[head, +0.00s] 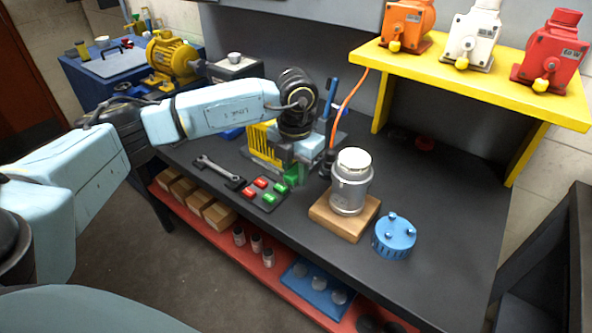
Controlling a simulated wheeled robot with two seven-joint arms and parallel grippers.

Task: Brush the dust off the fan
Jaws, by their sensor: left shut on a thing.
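My left gripper (293,163) points down over the bench, just left of the silver motor. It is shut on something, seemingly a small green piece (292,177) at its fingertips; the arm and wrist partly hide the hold. The silver cylindrical motor (350,190) stands upright on a wooden block (344,215), with a pale round top. I cannot make out a fan or its dust for certain. A blue upright handle (330,97) shows behind the gripper; I cannot tell whether it is a brush. My right gripper is not in view.
A black mat with red and green tags (270,198), a wrench (218,169) and a yellow slatted part (262,140) lie near the gripper. A blue knobbed cap (395,236) sits right of the block. A yellow shelf (470,80) overhangs the back right. An orange cable (350,102) hangs behind.

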